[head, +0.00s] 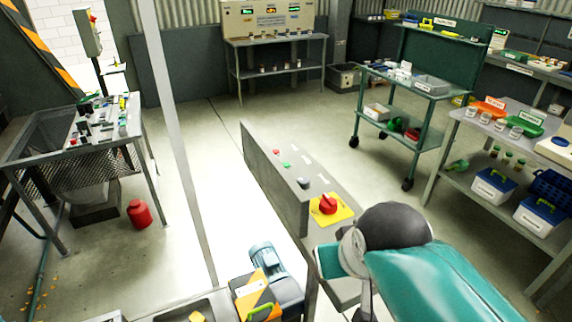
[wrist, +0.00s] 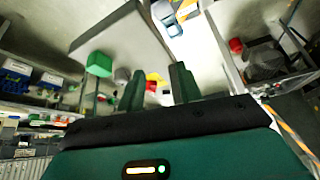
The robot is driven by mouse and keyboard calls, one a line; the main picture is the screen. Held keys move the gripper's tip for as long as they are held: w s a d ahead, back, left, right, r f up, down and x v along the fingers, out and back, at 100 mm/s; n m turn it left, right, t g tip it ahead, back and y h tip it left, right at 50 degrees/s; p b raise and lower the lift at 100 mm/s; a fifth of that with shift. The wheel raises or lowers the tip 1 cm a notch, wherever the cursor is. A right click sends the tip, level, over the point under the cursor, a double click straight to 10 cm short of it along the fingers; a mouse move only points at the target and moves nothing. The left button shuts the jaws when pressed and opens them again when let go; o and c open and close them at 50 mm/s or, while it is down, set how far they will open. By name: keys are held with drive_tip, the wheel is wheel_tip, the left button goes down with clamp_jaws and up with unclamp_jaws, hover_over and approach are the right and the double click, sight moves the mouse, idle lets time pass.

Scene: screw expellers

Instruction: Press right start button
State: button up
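In the head view a grey control panel (head: 262,172) stands mid-floor. Along its top are a small red button (head: 276,152), a green button (head: 286,165), a dark grey knob (head: 303,182) and a red rotary switch (head: 327,204) on a yellow plate. In the wrist view my gripper (wrist: 158,68) is open and empty, its two green fingers apart.
A blue motor (head: 262,257) sits below the panel. A green trolley (head: 417,88) and a shelf table (head: 478,122) stand to the right. A mesh-sided table (head: 70,140) and a red canister (head: 139,213) are at left. A pale post (head: 178,130) rises left of the panel.

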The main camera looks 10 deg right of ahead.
drive_tip(key=shift+a, duration=0.15)
clamp_jaws()
idle(1.2)
